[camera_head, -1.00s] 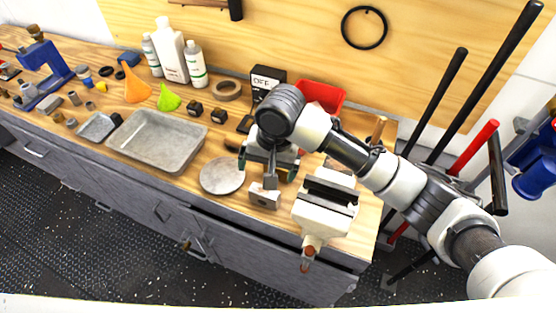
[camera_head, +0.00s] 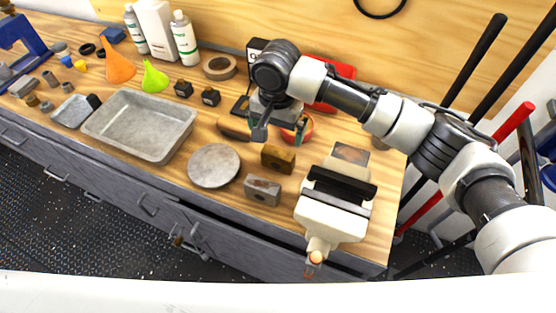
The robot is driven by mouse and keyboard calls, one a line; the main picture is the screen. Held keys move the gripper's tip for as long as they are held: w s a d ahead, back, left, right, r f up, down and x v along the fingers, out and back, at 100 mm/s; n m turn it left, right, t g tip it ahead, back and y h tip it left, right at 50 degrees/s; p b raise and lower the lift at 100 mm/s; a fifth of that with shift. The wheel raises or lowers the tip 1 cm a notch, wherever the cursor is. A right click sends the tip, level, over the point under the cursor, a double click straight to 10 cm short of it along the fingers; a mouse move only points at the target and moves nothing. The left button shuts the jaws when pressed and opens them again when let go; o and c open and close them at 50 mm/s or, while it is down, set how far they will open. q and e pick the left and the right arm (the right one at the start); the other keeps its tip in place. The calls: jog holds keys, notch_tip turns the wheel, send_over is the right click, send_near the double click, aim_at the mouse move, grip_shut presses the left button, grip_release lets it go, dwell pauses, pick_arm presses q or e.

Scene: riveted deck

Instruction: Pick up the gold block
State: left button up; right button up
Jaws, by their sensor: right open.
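The gold block (camera_head: 278,159) lies on the wooden workbench (camera_head: 225,240), just behind a grey metal block (camera_head: 262,190) with a hole in it. It is in plain view and nothing holds it. My right gripper (camera_head: 280,131) is open and empty, behind and above the gold block in the picture. Its fingers are apart and do not appear to touch the block. My left gripper is not in view.
A white vise (camera_head: 333,222) stands right of the blocks. A round grey disc (camera_head: 214,166) lies to their left, with a metal tray (camera_head: 150,153) beyond. A red bin (camera_head: 338,74) is partly behind my right arm. Bench space is tight around the blocks.

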aim_at(278, 152)
notch_tip(278, 152, down, 4)
jog(key=shift+s+r, duration=0.15)
jog(key=shift+r, duration=0.05)
jog(key=f, duration=0.1)
jog(key=f+p, duration=0.1)
jog(key=f, duration=0.2)
jog(key=shift+s+d+f, duration=0.15)
jog(key=shift+s+f, duration=0.1)
jog(key=shift+f, duration=0.65)
jog(key=c, duration=0.9)
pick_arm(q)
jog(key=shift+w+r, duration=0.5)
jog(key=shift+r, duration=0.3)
pick_arm(e)
jog(key=shift+c, duration=0.5)
jog(key=shift+w+r, duration=0.1)
